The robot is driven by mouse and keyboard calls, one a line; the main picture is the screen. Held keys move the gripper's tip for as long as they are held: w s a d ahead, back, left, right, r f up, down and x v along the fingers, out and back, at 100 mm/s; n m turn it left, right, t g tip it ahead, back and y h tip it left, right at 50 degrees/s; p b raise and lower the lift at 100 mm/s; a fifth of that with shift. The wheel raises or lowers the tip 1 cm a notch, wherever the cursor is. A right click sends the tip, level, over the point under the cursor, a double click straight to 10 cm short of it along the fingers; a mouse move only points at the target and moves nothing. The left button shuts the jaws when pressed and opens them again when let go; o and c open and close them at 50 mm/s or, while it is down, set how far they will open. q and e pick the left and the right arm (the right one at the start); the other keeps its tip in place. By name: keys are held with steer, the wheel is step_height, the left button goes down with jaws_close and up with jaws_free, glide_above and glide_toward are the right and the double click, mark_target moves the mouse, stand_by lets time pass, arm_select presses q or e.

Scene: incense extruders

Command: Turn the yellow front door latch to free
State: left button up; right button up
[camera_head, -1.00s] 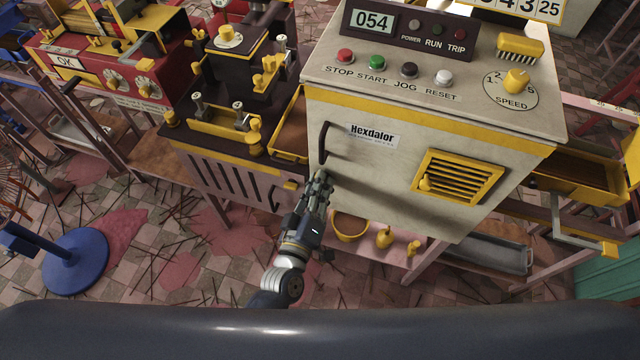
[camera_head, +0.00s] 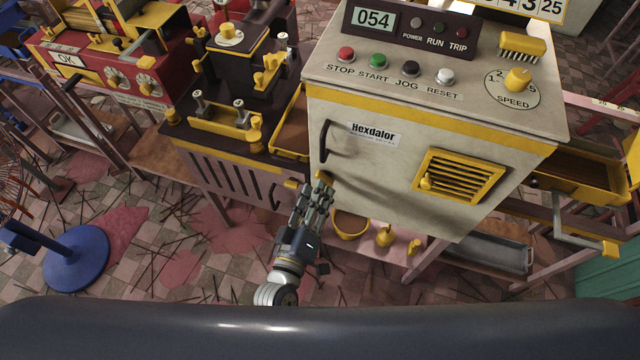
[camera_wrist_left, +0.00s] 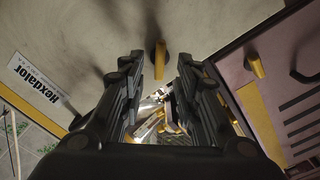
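The yellow front door latch (camera_head: 323,177) sits at the lower left of the cream cabinet door (camera_head: 375,185), below its dark handle (camera_head: 325,141). In the left wrist view the latch (camera_wrist_left: 160,60) is a short yellow bar just beyond the gap between my fingers. My left gripper (camera_head: 316,193) is just below the latch in the head view, pointing up at it. Its two fingers stand apart in the left wrist view (camera_wrist_left: 157,75), with nothing held between them. The latch appears apart from the fingers. My right gripper is in neither view.
A second yellow latch (camera_head: 291,184) is on the brown machine to the left, close to my gripper, with a dark handle (camera_head: 274,197) beside it. A yellow vent (camera_head: 459,177) is on the cream door. Yellow pots (camera_head: 350,225) stand on a low shelf below.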

arm_select(q)
steer(key=v, duration=0.8)
steer(key=shift+s, duration=0.25)
steer(key=s+a+f+m+g+y, duration=0.1)
steer(key=s+a+f+m+g, duration=0.15)
steer(key=f, duration=0.75)
steer(key=s+a+f+m+g, duration=0.2)
steer(key=s+a+f+g, duration=0.1)
steer(key=f, duration=0.6)
steer(key=s+a+f+m+g+y, duration=0.1)
steer(key=s+a+f+m+g, duration=0.15)
steer(key=f, duration=0.75)
steer(key=s+a+f+g+y, duration=0.1)
steer(key=s+a+f+g, duration=0.1)
steer(key=s+a+f, duration=0.2)
steer(key=s+a+f+m+g+y, duration=0.1)
steer(key=s+a+f+g, duration=0.2)
steer(key=s, duration=0.6)
steer(key=s+a+f+g+y, duration=0.1)
steer(key=s+a+f+g, duration=0.2)
steer(key=s+a+f, duration=0.2)
step_height(320, 180, down, 2)
steer(key=shift+s+m+y, duration=0.3)
steer(key=shift+s, duration=0.8)
